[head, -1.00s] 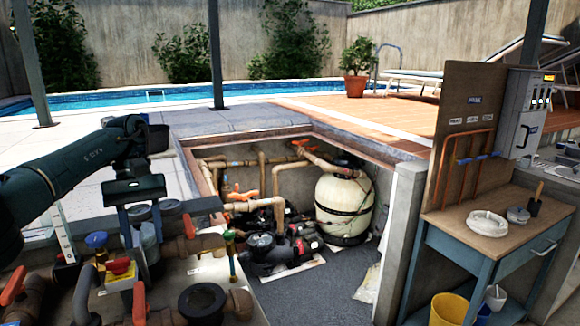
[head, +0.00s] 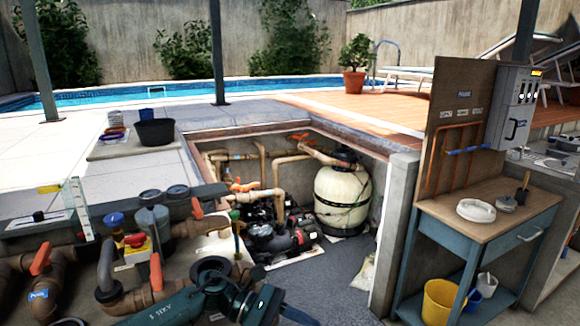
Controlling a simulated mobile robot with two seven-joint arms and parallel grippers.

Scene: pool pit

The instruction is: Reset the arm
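My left arm (head: 172,306) is dark teal and lies low across the bottom edge of the head view, in front of the pipework. Its wrist end (head: 262,304) is at the bottom centre, partly cut off by the frame edge. I cannot make out the fingertips or whether they hold anything. My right gripper is not in view.
Pipes with orange-handled valves (head: 41,258) and a red-and-yellow switch (head: 135,241) stand close to the arm. The pit holds a cream filter tank (head: 342,196) and dark pumps (head: 279,238). A blue workbench (head: 489,210) stands right. The grey pit floor (head: 330,280) has bare room.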

